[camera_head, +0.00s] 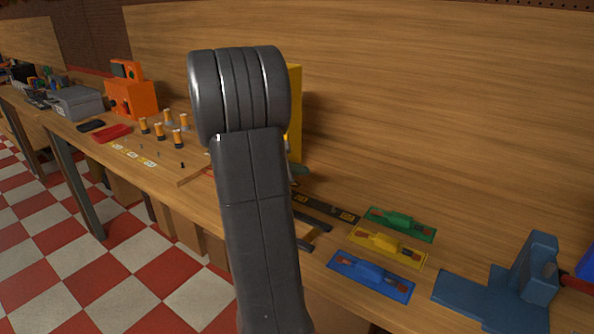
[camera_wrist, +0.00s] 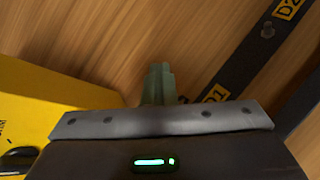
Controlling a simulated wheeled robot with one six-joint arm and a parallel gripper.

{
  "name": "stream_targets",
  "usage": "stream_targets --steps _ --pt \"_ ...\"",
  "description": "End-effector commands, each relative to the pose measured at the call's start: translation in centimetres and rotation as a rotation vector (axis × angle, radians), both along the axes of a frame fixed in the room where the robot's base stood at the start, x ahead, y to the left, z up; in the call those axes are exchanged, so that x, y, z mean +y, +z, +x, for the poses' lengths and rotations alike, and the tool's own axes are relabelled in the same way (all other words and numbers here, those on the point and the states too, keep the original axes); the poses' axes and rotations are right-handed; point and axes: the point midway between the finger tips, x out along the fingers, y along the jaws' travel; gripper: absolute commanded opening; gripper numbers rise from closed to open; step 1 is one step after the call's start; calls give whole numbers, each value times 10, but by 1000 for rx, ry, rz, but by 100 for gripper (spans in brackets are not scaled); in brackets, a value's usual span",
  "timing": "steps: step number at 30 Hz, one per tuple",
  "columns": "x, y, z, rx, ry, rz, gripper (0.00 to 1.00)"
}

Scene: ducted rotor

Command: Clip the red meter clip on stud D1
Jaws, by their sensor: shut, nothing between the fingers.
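A dark strip (camera_wrist: 243,62) with yellow labels D1 (camera_wrist: 215,94) and D2 (camera_wrist: 287,8) runs diagonally across the wood in the wrist view. A stud (camera_wrist: 267,30) stands by D2; the stud at D1 is not clearly seen, with my gripper's body close below that label. My gripper (camera_wrist: 158,84) is shut and empty, its greenish fingers left of the strip. In the head view the strip (camera_head: 322,206) lies right of my arm, which hides most of my gripper. I cannot make out the red meter clip in either view.
A yellow box (camera_wrist: 50,105) stands left of my gripper and shows behind my arm (camera_head: 295,110). Green (camera_head: 400,224), yellow (camera_head: 386,247) and blue (camera_head: 371,276) plates lie to the right, beside a blue fixture (camera_head: 535,275). An orange device (camera_head: 132,98) stands far left.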

Motion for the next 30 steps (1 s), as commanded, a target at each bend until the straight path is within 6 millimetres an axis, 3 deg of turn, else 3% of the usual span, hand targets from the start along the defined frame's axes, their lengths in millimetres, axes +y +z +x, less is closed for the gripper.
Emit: stream_targets --steps 22,30 --pt "-22 2 6 -169 -177 527 0" --pt "-25 0 6 -194 -203 604 0"
